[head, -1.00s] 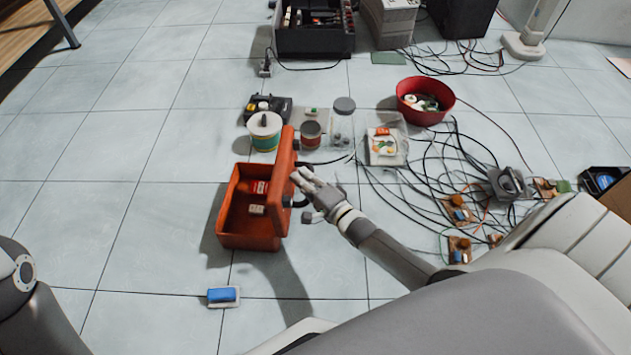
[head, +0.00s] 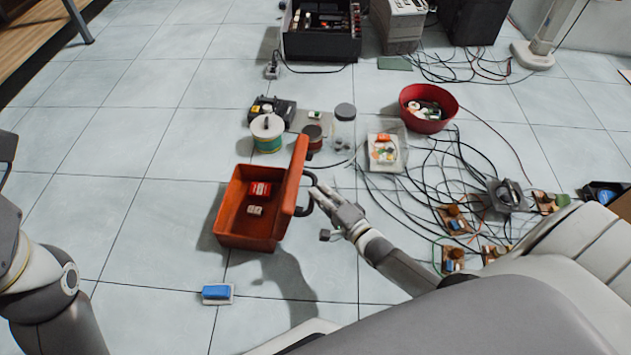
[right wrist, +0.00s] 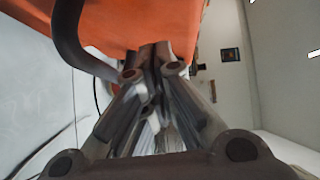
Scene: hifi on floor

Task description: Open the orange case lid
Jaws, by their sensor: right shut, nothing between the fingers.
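The orange case (head: 226,238) sits on the tiled floor with its lid (head: 296,180) standing open on the right side. Inside lie a red-and-white item and a small pale item. The black handle (head: 308,195) is on the lid's outer side. My right gripper (head: 318,194) is shut and empty, just right of the lid beside the handle. In the right wrist view the shut fingers (right wrist: 155,52) point at the orange lid (right wrist: 140,22), with the dark handle (right wrist: 66,40) to their left; contact is unclear. My left arm shows at the left edge, its gripper out of frame.
A blue-and-white block (head: 217,293) lies on the floor in front of the case. Wire spools (head: 267,134) and a clear jar stand behind it. A red bowl (head: 428,108) and tangled black cables (head: 425,185) lie to the right. Floor left of the case is clear.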

